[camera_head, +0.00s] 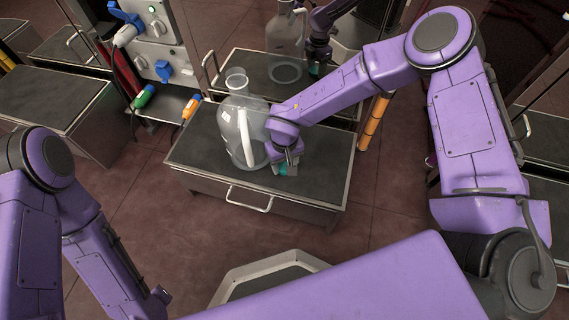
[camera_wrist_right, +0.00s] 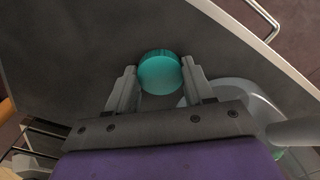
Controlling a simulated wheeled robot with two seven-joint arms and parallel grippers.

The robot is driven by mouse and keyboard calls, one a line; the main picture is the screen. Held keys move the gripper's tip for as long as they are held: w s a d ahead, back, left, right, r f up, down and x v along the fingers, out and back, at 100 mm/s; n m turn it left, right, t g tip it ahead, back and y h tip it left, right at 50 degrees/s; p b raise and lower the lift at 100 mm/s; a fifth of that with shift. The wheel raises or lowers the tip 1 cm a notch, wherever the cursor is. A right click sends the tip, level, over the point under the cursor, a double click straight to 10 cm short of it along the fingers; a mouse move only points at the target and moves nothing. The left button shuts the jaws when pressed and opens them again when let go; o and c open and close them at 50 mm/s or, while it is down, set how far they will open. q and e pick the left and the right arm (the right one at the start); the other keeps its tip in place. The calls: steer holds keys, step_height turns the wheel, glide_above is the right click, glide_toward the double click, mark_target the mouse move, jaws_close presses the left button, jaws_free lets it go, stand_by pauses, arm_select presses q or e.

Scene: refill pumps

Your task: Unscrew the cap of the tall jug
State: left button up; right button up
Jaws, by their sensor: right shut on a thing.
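The tall clear jug (camera_head: 240,135) stands upright on the dark top of a low cabinet. Its neck (camera_head: 237,82) is bare and open at the top. A teal cap (camera_head: 284,170) is between the fingers of my right gripper (camera_head: 288,158), to the right of the jug and apart from its neck. In the right wrist view the cap (camera_wrist_right: 159,74) sits between the two fingertips (camera_wrist_right: 159,85), which are shut on it. The cap is low at the cabinet top; I cannot tell whether it touches. Part of the jug (camera_wrist_right: 235,92) shows beside the right finger. My left gripper is not visible.
The low cabinet (camera_head: 205,150) has a front handle and some clear top around the jug. A mirror behind reflects the jug and my arm. Green (camera_head: 144,97) and orange (camera_head: 191,108) nozzles hang at the left by a panel with blue sockets (camera_head: 163,70).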

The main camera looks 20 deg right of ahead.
mark_target(284, 166)
steer(key=shift+f, duration=0.1)
steer(key=o, duration=1.2)
steer(key=shift+c, duration=0.2)
step_height(284, 166, up, 12)
steer(key=p, duration=0.5)
